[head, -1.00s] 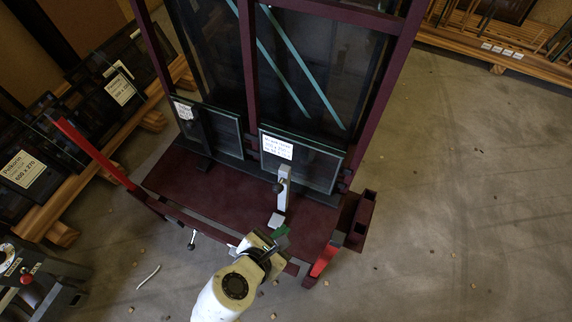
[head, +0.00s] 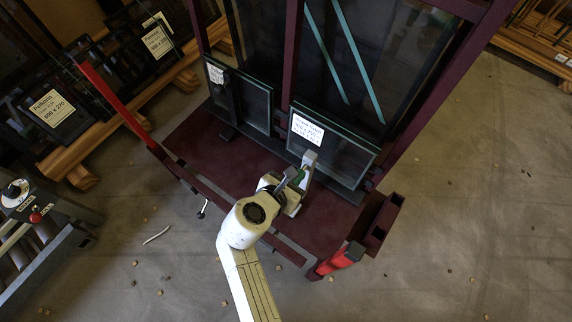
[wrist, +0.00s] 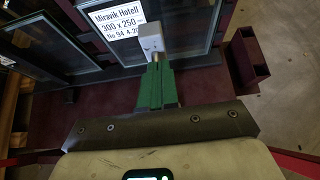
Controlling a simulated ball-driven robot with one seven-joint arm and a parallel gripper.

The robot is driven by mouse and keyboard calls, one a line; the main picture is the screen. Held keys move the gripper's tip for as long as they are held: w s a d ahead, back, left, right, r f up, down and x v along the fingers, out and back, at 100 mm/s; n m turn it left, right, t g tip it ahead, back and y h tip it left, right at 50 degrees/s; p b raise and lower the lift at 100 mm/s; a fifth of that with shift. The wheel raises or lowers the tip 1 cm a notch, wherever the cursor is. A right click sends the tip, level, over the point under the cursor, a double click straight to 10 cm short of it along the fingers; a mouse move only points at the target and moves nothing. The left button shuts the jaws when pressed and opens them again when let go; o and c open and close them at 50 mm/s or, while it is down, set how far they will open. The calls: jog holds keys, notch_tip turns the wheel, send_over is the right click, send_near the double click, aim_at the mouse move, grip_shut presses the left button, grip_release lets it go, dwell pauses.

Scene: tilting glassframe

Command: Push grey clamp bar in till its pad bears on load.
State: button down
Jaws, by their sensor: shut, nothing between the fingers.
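The grey clamp bar (head: 309,160) stands upright on the dark red frame's base, in front of the right glass pane with a white label (head: 330,148), the load. In the wrist view its grey head block (wrist: 150,37) overlaps the lower part of the labelled pane (wrist: 185,22). My gripper (head: 300,175) is shut and empty, its green fingers close to the bar on the near side. In the wrist view the shut fingertips (wrist: 157,66) point at the head block, by a short tan pin. I cannot tell whether they touch it. The pad and any gap to the glass are hidden.
The frame's dark red base (head: 205,130) lies under my arm. A red post (head: 115,100) rises at left and a red lever (head: 340,260) sits at front right. A dark red open box (head: 385,220) stands at right. Open floor lies farther right.

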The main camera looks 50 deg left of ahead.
aim_at(310, 162)
jog(key=shift+w+a+b, duration=0.15)
jog(key=shift+w+a, duration=0.1)
jog(key=shift+w, duration=0.65)
jog(key=shift+w+a+b, duration=0.15)
jog(key=shift+w+a, duration=0.05)
jog(key=shift+w, duration=0.7)
